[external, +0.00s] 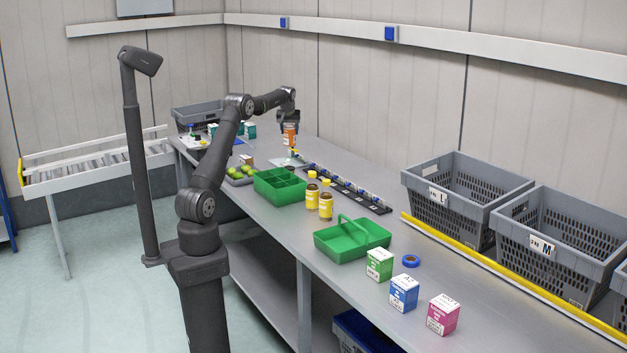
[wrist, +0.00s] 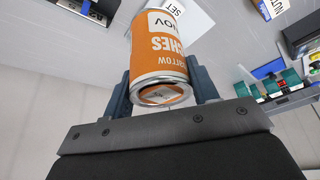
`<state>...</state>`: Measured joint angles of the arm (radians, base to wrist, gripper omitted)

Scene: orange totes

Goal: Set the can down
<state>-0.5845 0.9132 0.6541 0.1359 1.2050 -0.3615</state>
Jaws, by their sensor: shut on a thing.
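An orange can (external: 290,138) with a white label band is held by my gripper (external: 290,122) over the far part of the grey bench. In the wrist view, the can (wrist: 158,58) lies between the two dark fingers of my gripper (wrist: 161,88), which are shut on its sides. Its metal end faces the camera. A pale square plate (external: 283,162) lies on the bench below the can; part of it also shows in the wrist view (wrist: 196,20). The can appears to be above the plate; the exact gap is hard to tell.
A dark rail with several small items (external: 350,190) runs beside the plate. Green trays (external: 327,243), yellow jars (external: 326,206) and small boxes (external: 404,292) stand nearer. Grey crates (external: 463,202) line the right. A grey tote (external: 195,118) stands at the far end.

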